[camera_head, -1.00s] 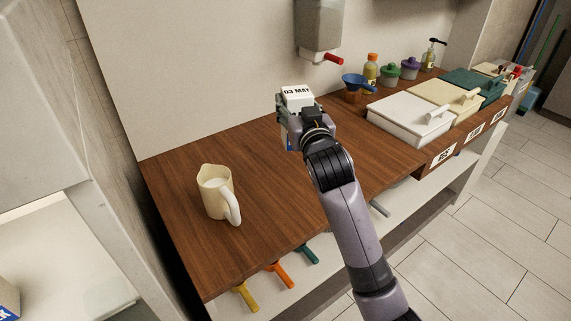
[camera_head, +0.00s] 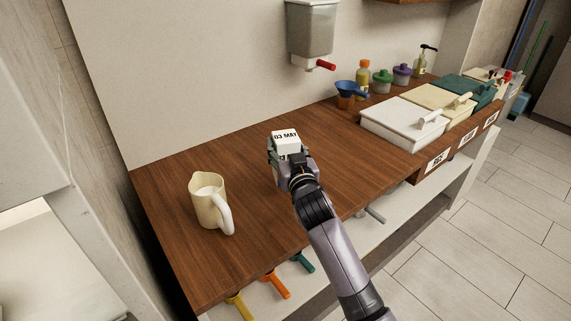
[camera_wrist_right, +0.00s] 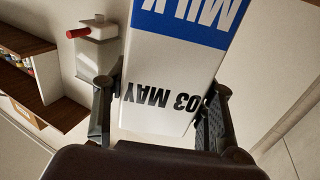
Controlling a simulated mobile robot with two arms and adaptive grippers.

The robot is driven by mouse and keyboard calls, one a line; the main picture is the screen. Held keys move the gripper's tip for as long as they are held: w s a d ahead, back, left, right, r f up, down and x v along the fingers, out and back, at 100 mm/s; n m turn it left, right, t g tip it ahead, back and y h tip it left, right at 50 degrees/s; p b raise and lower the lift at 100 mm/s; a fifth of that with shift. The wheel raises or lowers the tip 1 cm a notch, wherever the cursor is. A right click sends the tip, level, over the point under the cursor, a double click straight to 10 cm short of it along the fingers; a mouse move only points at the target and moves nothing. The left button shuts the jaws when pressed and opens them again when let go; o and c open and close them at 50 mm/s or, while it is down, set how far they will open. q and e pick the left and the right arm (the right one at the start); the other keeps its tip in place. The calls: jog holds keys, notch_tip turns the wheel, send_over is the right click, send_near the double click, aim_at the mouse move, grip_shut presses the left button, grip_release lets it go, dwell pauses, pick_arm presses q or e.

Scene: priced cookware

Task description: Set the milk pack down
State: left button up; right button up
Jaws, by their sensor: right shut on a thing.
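The milk pack (camera_head: 286,141) is a white carton printed "03 MAY". In the wrist view, the milk pack (camera_wrist_right: 180,60) also shows a blue band with "MILK". My right gripper (camera_head: 285,163) is shut on the pack's sides, over the middle of the wooden counter (camera_head: 255,235). In the wrist view, the fingers of my right gripper (camera_wrist_right: 160,112) flank the pack. The pack's base is hidden in the head view, so I cannot tell whether it touches the counter. My left gripper is out of view.
A cream jug (camera_head: 207,207) with something white inside stands left of the pack. A wall dispenser (camera_head: 312,30) with a red tap hangs behind. Lidded bins (camera_head: 395,125), a blue funnel (camera_head: 350,88) and small bottles stand right. Counter between jug and pack is clear.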

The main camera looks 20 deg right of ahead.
jog(key=shift+f+b, duration=0.3)
jog(key=shift+f, duration=1.95)
jog(key=o, duration=1.7)
jog(key=shift+f, duration=0.2)
jog(key=shift+r, duration=0.1)
jog(key=shift+s, duration=0.25)
jog(key=s+p, duration=0.1)
jog(key=s, duration=0.3)
jog(key=s+p, duration=0.1)
jog(key=s, duration=0.2)
jog(key=s+p, duration=0.2)
jog(key=s, duration=0.2)
jog(key=shift+s+a, duration=0.25)
jog(key=shift+s, duration=0.05)
